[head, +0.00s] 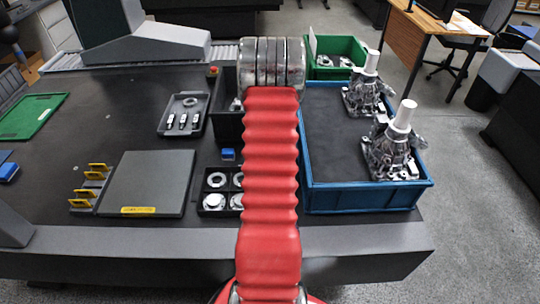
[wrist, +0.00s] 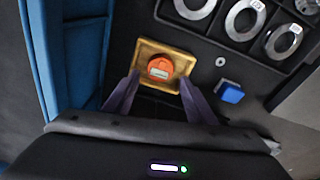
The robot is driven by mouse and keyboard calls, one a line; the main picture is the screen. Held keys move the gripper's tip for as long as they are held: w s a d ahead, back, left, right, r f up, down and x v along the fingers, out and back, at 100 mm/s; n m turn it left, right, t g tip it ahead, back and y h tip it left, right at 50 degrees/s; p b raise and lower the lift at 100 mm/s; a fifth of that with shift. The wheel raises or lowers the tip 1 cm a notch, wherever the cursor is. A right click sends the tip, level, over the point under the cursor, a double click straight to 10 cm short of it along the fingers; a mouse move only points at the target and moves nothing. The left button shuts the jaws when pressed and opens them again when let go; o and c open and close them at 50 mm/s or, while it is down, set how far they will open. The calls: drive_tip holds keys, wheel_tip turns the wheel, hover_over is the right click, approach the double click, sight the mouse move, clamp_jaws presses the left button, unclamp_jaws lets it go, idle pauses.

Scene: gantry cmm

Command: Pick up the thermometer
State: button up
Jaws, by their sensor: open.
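The thermometer appears to be the small orange device (wrist: 160,67) with a pale display in the wrist view. It sits on a yellow, shallow square tray (wrist: 148,47) on the dark table. My gripper (wrist: 159,78) is open, with its two fingers pointing toward the yellow tray. The fingertips show at either side of the tray's near part, with the orange device between and just beyond them. Nothing is held. I cannot tell the height of the fingers above the tray. In the head view my red arm hides the device and my gripper.
A blue crate (head: 361,197) with metal castings stands right of my arm; its wall fills the wrist view's left (wrist: 38,55). A black compartment tray (head: 212,212) holds rings. A small blue block (wrist: 230,92) and a washer (wrist: 220,61) lie right of the yellow tray.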

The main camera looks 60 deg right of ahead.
drive_tip(key=shift+f, duration=0.1)
drive_tip(key=shift+w+d+f, duration=0.1)
drive_tip(key=shift+d+f, duration=0.05)
drive_tip(key=shift+f, duration=1.15)
drive_tip(key=shift+w+d+f, duration=0.1)
drive_tip(key=shift+f, duration=1.2)
drive_tip(key=c, duration=0.8)
drive_tip(key=shift+r, duration=0.1)
drive_tip(key=shift+c, duration=0.2)
wheel_tip(320, 180, up, 10)
